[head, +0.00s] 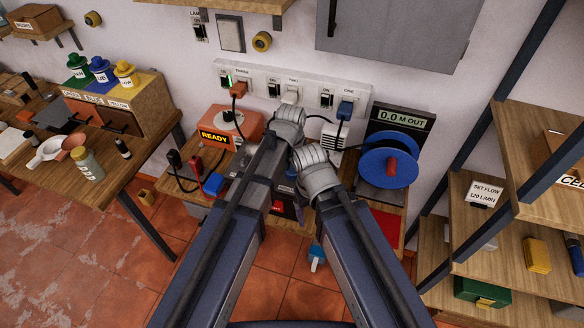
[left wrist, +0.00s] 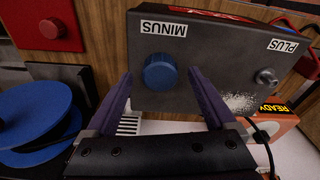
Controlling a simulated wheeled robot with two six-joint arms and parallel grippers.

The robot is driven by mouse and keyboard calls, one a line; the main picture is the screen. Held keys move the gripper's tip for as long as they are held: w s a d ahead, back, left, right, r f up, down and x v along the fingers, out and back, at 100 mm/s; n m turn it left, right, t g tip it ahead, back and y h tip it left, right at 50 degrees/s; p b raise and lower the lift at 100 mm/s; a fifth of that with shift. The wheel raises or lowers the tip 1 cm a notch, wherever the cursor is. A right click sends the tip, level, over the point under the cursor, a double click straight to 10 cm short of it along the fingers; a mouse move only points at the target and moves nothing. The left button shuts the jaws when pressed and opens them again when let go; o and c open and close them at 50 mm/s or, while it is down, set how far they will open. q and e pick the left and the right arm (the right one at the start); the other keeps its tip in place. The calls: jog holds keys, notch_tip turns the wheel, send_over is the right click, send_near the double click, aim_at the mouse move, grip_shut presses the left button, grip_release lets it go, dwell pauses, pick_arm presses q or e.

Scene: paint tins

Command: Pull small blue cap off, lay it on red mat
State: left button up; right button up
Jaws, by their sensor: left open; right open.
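The small blue cap (left wrist: 160,71) sits on the dark grey front of a box, beside the label MINUS, in the left wrist view. My left gripper (left wrist: 160,80) is open there, with one finger on each side of the cap; I cannot tell whether they touch it. In the head view my left gripper is hidden behind the arms. My right gripper is mostly hidden by its own arm there. The red mat (head: 386,230) lies at the right end of the bench, and it shows at the top left of the left wrist view (left wrist: 68,37), with a round red cap on it.
A bare metal post (left wrist: 266,77) stands beside the label PLUS. The blue reel (head: 388,160) stands behind the mat, and the orange READY unit (head: 225,122) is at the left. Shelves (head: 545,120) flank the bench at the right.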

pick_arm(q)
jog(key=shift+c, duration=0.3)
grip_shut()
dwell(1.0)
